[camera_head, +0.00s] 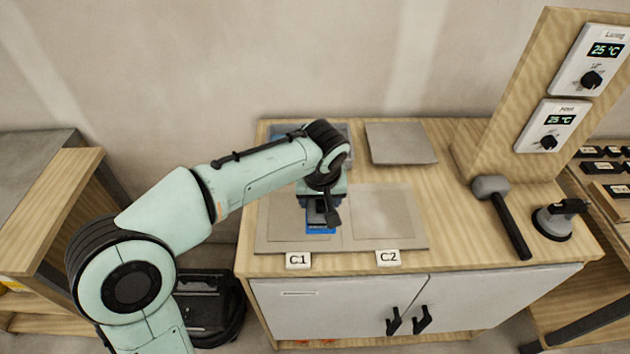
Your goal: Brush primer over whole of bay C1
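Bay C1 (278,215) is the left of two flat grey-beige panels on the bench top, behind the label C1 (298,260). My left arm reaches in from the left and points down over the right part of this bay. My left gripper (321,212) is low over the bay, shut on a blue tool (320,230), which looks like the primer brush. The tool's lower end is at or just above the surface; contact cannot be told. My wrist hides part of the bay and most of the tool. My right gripper is not in view.
Bay C2 (383,213) lies to the right, with its label (388,257). A grey tile (399,143) lies behind. A bluish tray (282,131) is partly hidden by my arm. A mallet (505,215) and a suction cup (556,220) lie at right, near an upright thermostat panel (505,105).

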